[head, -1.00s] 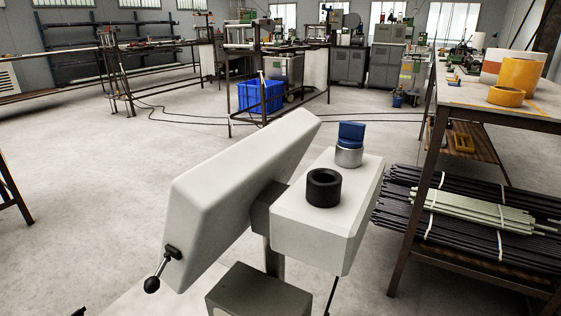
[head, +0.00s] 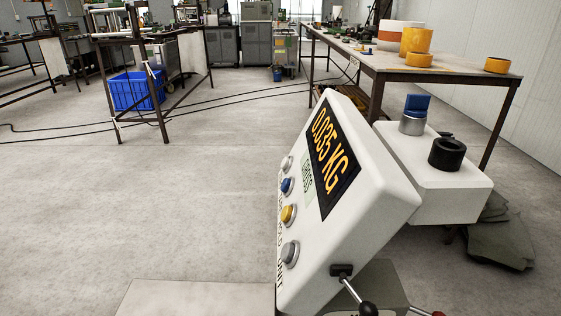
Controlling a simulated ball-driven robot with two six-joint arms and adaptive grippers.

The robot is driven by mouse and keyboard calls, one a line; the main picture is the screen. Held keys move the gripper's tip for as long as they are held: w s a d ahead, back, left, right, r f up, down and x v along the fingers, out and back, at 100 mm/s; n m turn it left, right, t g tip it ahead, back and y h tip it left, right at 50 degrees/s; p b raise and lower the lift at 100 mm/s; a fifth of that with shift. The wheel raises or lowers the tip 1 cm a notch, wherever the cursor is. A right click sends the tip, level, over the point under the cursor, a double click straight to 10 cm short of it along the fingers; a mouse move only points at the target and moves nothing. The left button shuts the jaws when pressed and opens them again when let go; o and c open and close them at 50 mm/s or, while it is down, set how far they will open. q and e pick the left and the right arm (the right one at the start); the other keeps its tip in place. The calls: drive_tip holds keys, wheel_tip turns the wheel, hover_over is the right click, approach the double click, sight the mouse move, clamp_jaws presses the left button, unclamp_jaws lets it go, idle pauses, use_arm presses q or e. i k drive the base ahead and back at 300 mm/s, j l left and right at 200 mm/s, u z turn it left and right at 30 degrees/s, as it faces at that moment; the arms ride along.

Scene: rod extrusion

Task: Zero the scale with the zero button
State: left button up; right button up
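The scale's white display unit (head: 375,190) stands tilted at the right centre, its face turned to the left. Its dark screen (head: 333,158) reads 0.035 KG in orange digits. A slanted row of round buttons runs along the face: a whitish one (head: 287,164) at the top, then a blue button (head: 287,186), a yellow button (head: 288,214) and a grey button (head: 290,253). Their labels are too steeply angled to read, so I cannot tell which is the zero button. Neither of my grippers is in view.
A black-knobbed lever (head: 352,291) juts from the unit's lower side. A white box (head: 430,190) behind carries a black ring (head: 447,153) and a blue-topped knob (head: 415,112). A pale flat plate (head: 190,298) lies at the bottom.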

sight(284, 164)
drive_tip(key=j+u, duration=0.15)
drive_tip(key=j, duration=0.35)
drive_tip(key=j+u, duration=0.15)
drive_tip(key=j, duration=0.35)
drive_tip(key=i+j+u, duration=0.1)
drive_tip(key=j, duration=0.35)
drive_tip(key=i+j+u, duration=0.15)
drive_tip(key=j, duration=0.35)
